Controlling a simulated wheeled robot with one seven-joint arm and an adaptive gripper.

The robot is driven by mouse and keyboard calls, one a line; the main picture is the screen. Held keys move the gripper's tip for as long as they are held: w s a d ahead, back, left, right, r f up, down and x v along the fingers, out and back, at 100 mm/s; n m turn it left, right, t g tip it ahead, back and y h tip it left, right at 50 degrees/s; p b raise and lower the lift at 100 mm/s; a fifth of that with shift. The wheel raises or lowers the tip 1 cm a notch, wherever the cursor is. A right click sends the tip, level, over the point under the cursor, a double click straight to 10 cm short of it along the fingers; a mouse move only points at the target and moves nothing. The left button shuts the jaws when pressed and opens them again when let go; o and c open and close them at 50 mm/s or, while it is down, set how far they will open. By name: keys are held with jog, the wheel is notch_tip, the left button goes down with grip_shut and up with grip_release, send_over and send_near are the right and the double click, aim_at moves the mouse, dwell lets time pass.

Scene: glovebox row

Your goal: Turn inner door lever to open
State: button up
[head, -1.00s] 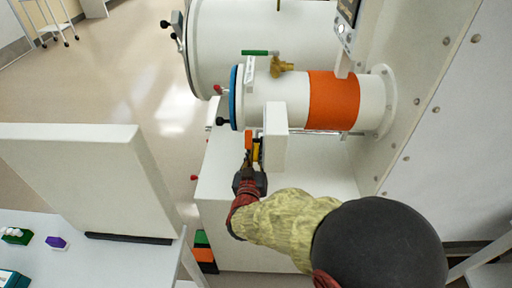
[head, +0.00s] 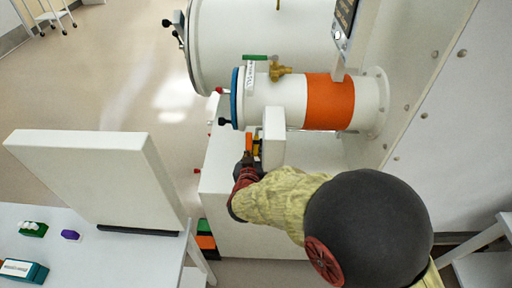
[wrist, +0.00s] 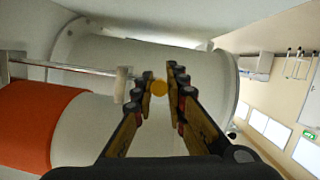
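The small white antechamber tube (head: 265,100) has an orange band (head: 329,101), a blue-rimmed end (head: 235,98), a red-knobbed lever (head: 219,90) and a black-knobbed lever (head: 224,121). I cannot tell which lever is the inner door's. My gripper (head: 254,141) is below the tube, close to the left side of a white block (head: 274,138). In the wrist view its fingers (wrist: 158,86) are apart. The orange band (wrist: 38,125) is at left there.
A larger white chamber (head: 250,40) lies behind the small tube. The glovebox wall (head: 445,110) rises at right. A table with a white panel (head: 95,180) is at left; open floor lies beyond.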

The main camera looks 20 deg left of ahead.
jog(key=o, duration=0.4)
jog(key=v, duration=1.2)
